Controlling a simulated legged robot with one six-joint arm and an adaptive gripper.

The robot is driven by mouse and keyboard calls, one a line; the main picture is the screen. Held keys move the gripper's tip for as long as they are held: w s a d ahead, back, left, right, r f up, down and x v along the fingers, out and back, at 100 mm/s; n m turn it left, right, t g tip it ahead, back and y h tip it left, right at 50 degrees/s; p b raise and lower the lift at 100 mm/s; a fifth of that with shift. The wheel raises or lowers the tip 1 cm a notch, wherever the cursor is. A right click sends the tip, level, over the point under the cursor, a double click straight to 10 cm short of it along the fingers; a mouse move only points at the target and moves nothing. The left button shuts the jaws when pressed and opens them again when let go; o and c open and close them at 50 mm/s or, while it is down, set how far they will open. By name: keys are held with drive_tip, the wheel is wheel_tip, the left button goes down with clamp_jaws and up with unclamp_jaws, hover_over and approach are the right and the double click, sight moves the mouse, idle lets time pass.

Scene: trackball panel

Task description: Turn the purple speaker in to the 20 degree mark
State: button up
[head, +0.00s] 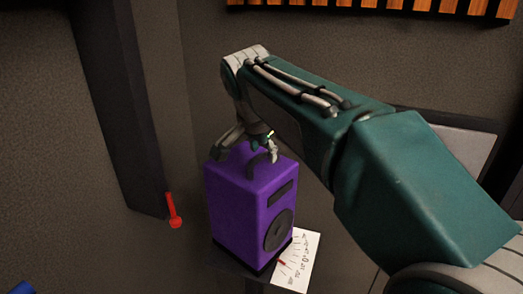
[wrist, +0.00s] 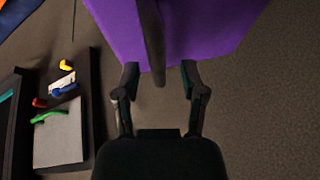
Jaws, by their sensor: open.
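The purple speaker (head: 238,208) stands upright on a dark stand, with a dark handle (head: 258,166) on its top and a round driver on its front. A white paper scale (head: 298,262) with marks and a red pointer lies at the speaker's front right; I cannot read its numbers. My gripper (head: 247,152) is at the speaker's top, open, with its fingers on either side of the handle. In the wrist view the purple top (wrist: 205,30) fills the upper middle, and the dark handle (wrist: 151,45) runs between the open fingers. I cannot tell whether they touch it.
A dark vertical panel (head: 118,100) stands at the left, with a red object (head: 173,212) beside its foot. A grey screen-like panel (head: 465,150) is behind my arm at the right. In the wrist view, a dark tray (wrist: 88,110) holds several small coloured items.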

drive_tip(key=v, duration=1.1)
drive_tip(key=shift+s+a+r, duration=0.15)
drive_tip(key=shift+a+r, duration=0.05)
drive_tip(key=shift+r, duration=0.1)
drive_tip(key=s+d+f+n, duration=0.4)
drive_tip(key=s+d+f, duration=0.35)
drive_tip(key=d, duration=0.35)
drive_tip(key=s+d+f+n, duration=0.2)
drive_tip(key=s+f, duration=0.3)
drive_tip(key=f, duration=0.3)
drive_tip(key=s+d+f+n+y, duration=0.1)
drive_tip(key=s+d+f, duration=0.3)
drive_tip(key=f, duration=0.5)
drive_tip(key=s+n, duration=0.1)
drive_tip(key=s, duration=0.1)
drive_tip(key=shift+s+t, duration=0.3)
drive_tip(key=shift+t, duration=0.1)
drive_tip(key=shift+r, duration=0.1)
